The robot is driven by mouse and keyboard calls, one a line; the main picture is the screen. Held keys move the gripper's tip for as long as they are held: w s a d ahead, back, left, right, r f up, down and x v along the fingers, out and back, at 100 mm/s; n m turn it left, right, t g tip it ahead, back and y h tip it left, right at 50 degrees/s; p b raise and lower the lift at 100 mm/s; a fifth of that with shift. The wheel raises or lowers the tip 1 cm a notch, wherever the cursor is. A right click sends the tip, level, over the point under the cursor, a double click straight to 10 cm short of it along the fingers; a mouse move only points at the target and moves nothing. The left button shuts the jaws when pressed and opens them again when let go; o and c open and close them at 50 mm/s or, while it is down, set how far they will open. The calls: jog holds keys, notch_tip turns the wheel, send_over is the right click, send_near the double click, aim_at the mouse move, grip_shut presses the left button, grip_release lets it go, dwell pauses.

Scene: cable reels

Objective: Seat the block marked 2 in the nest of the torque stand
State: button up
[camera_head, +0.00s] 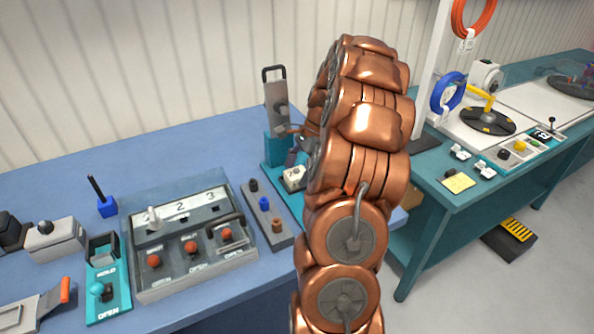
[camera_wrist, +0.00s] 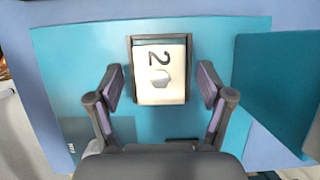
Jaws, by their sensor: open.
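The cream block marked 2 (camera_wrist: 148,90) sits in the dark-rimmed nest (camera_wrist: 131,62) on the teal base plate (camera_wrist: 80,60) of the torque stand, in the wrist view. My gripper (camera_wrist: 160,86) is open, with one finger on each side of the block and a gap on both sides. In the head view the block (camera_head: 293,178) shows at the foot of the torque stand (camera_head: 276,150), partly beside my copper-coloured arm, which hides the stand's right side.
A grey box with numbered bays (camera_head: 180,245), a strip with coloured knobs (camera_head: 265,212) and a teal HOLD/OPEN fixture (camera_head: 105,285) stand left of the torque stand. A second bench (camera_head: 470,205) with a reel is at the right. In the wrist view a raised teal part (camera_wrist: 285,85) stands close right.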

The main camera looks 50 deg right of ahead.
jog(key=v, duration=1.2)
dwell(0.3)
dwell(0.6)
